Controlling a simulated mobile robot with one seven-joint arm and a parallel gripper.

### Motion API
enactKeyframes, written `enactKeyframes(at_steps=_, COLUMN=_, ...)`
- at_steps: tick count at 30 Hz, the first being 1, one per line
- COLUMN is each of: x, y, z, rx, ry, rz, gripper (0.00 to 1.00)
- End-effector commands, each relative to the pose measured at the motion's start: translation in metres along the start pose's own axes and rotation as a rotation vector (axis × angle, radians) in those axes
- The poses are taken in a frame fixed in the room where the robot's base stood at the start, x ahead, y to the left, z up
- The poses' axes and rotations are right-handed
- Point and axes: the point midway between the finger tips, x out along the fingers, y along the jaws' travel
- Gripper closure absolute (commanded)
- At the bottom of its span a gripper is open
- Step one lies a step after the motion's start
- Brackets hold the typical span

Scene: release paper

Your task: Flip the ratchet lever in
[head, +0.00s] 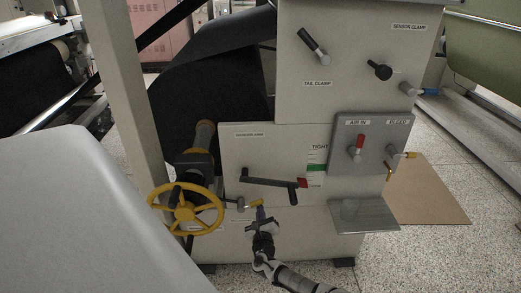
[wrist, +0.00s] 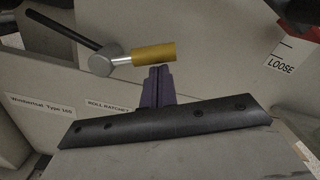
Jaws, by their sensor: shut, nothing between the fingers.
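The ratchet lever has a yellow grip (head: 256,203) and a grey round hub; it stands out from the machine front, just right of the yellow handwheel. In the wrist view its yellow grip (wrist: 154,54) points right from the grey hub (wrist: 105,60), above a label reading ROLL RATCHET (wrist: 108,106). My gripper (head: 260,212) is shut and empty, just below the yellow grip. In the wrist view its purple fingertips (wrist: 158,70) are together, close under the grip's right half; I cannot tell whether they touch it.
The yellow handwheel (head: 186,209) stands close to the left of the lever. A dark crank arm (head: 270,183) with a red pointer (head: 302,183) lies just above. A small shelf (head: 350,214) juts out at the right. Open floor lies at the lower right.

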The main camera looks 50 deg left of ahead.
Motion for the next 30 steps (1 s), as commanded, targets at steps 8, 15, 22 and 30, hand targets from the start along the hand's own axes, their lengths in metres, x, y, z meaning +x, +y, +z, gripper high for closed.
enactKeyframes(at_steps=8, x=0.001, y=-0.005, z=0.018, rx=-0.193, ry=-0.003, rz=0.01, gripper=1.0)
enactKeyframes(at_steps=15, x=0.001, y=-0.004, z=0.023, rx=-0.192, ry=-0.004, rz=0.01, gripper=1.0)
enactKeyframes(at_steps=22, x=0.001, y=-0.003, z=0.024, rx=-0.191, ry=-0.004, rz=0.012, gripper=1.0)
enactKeyframes(at_steps=30, x=0.001, y=-0.003, z=0.024, rx=-0.189, ry=-0.004, rz=0.012, gripper=1.0)
